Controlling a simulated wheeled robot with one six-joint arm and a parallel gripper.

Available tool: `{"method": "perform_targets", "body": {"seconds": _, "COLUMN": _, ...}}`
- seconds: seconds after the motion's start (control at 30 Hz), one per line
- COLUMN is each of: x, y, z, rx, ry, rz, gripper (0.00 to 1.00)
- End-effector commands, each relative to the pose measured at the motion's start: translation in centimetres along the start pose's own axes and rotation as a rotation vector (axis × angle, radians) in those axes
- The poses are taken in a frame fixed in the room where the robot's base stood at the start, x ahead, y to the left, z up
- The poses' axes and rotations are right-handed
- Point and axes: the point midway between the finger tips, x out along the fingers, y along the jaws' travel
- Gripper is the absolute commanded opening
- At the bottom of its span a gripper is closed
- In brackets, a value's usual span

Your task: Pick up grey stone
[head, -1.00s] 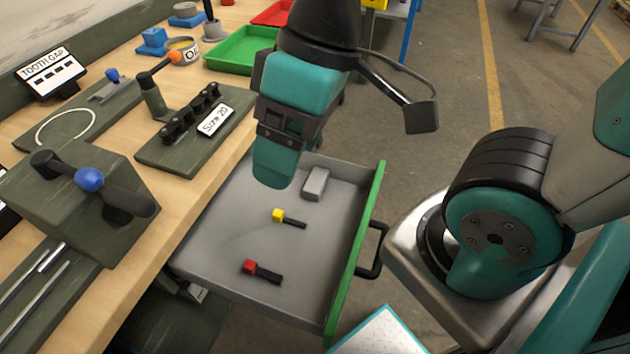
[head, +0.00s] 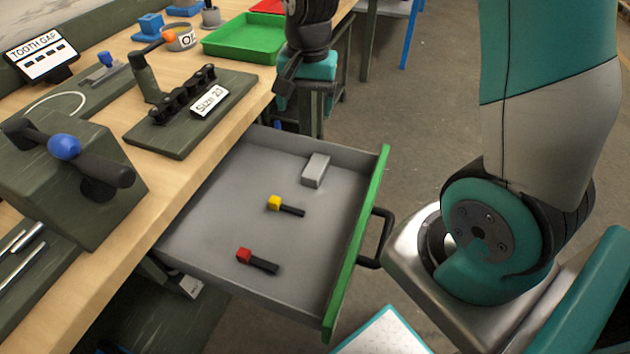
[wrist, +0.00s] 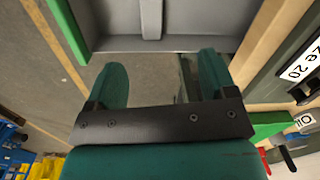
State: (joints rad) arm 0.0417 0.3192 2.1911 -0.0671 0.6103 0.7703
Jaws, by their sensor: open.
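The grey stone (head: 315,170) is a small rectangular block lying in the far right corner area of the open drawer (head: 215,220). It also shows at the top of the wrist view (wrist: 151,18), beyond the drawer's end wall. My gripper (head: 308,70) is past the far end of the drawer in the head view, apart from the stone. In the wrist view its two teal fingers (wrist: 162,65) are spread with nothing between them. The fingertips are hard to make out in the head view.
A yellow-headed piece (head: 285,206) and a red-headed piece (head: 258,262) lie nearer in the drawer. The drawer has a green front (head: 356,245) with a black handle (head: 378,238). The wooden bench (head: 190,190) with fixtures and a green tray (head: 243,38) borders it on the left.

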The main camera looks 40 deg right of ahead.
Motion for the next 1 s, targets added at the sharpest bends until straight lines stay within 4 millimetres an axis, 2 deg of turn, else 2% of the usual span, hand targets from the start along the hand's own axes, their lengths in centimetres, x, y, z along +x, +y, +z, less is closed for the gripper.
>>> {"method": "perform_targets", "body": {"seconds": 0.03, "x": 1.9, "y": 0.6, "z": -1.6, "rx": 0.084, "ry": 0.007, "rz": 0.023, "gripper": 0.78}}
{"method": "perform_targets", "body": {"seconds": 0.1, "x": 2.9, "y": 1.1, "z": -3.0, "rx": 0.167, "ry": 0.02, "rz": 0.041, "gripper": 0.78}}
{"method": "perform_targets", "body": {"seconds": 0.2, "x": 4.0, "y": 1.4, "z": -3.7, "rx": 0.215, "ry": 0.026, "rz": 0.054, "gripper": 0.78}}
{"method": "perform_targets", "body": {"seconds": 0.27, "x": 4.8, "y": 1.5, "z": -3.8, "rx": 0.219, "ry": 0.027, "rz": 0.056, "gripper": 0.78}}
{"method": "perform_targets", "body": {"seconds": 0.6, "x": 12.3, "y": 1.8, "z": -3.7, "rx": 0.211, "ry": 0.024, "rz": 0.056, "gripper": 0.78}}
{"method": "perform_targets", "body": {"seconds": 0.7, "x": 14.0, "y": 1.8, "z": -3.8, "rx": 0.21, "ry": 0.025, "rz": 0.055, "gripper": 0.78}}
{"method": "perform_targets", "body": {"seconds": 1.0, "x": 16.5, "y": 2.0, "z": -3.9, "rx": 0.21, "ry": 0.026, "rz": 0.053, "gripper": 0.78}}
